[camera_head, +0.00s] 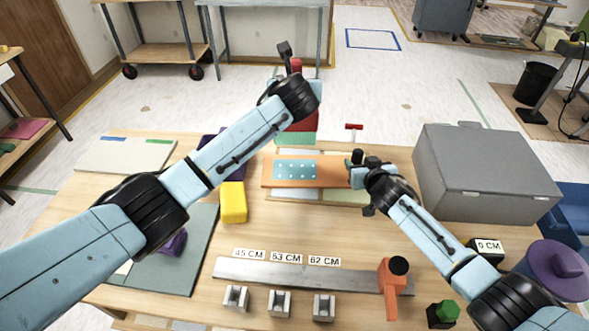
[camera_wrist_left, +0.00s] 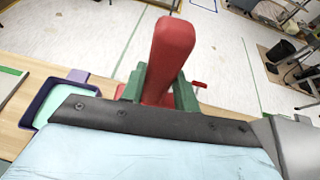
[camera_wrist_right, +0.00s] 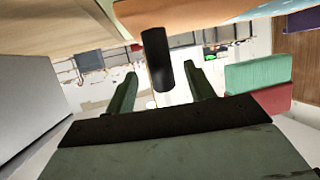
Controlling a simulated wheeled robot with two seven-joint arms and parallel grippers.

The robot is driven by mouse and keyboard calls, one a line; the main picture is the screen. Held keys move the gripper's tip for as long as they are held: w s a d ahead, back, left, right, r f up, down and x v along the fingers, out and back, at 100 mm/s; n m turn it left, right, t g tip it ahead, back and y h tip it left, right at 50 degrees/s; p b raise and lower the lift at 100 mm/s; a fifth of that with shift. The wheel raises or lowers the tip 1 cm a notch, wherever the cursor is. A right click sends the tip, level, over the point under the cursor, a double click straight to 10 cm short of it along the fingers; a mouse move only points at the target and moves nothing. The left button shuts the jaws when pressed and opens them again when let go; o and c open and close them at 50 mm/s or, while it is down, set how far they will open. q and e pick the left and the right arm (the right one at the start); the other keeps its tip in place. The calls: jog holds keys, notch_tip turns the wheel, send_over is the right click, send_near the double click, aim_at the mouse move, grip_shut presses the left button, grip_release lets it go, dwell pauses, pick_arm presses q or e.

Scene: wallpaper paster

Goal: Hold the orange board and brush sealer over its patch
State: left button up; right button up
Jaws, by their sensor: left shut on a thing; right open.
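The orange board (camera_head: 330,172) lies across the middle of the table in the head view, with a dotted teal patch (camera_head: 293,170) on its left part. My left gripper (camera_wrist_left: 160,92) is shut on the red handle of a brush (camera_wrist_left: 172,50). The brush's red and green head (camera_head: 298,135) is just beyond the board's far edge. My right gripper (camera_head: 358,165) is open at the board's right end. In the right wrist view a black knob (camera_wrist_right: 157,60) stands between its spread fingers, and the board (camera_wrist_right: 180,15) is close by. Whether the fingers touch the knob cannot be told.
A purple tray with pale teal contents (camera_wrist_left: 50,105) is partly hidden behind my left arm. A yellow block (camera_head: 233,203) is left of the board. A grey box (camera_head: 478,175) stands at right. A metal ruler (camera_head: 290,273) with an orange slider (camera_head: 392,280) lies in front.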

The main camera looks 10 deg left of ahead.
jog(key=v, duration=0.8)
jog(key=shift+s, duration=0.25)
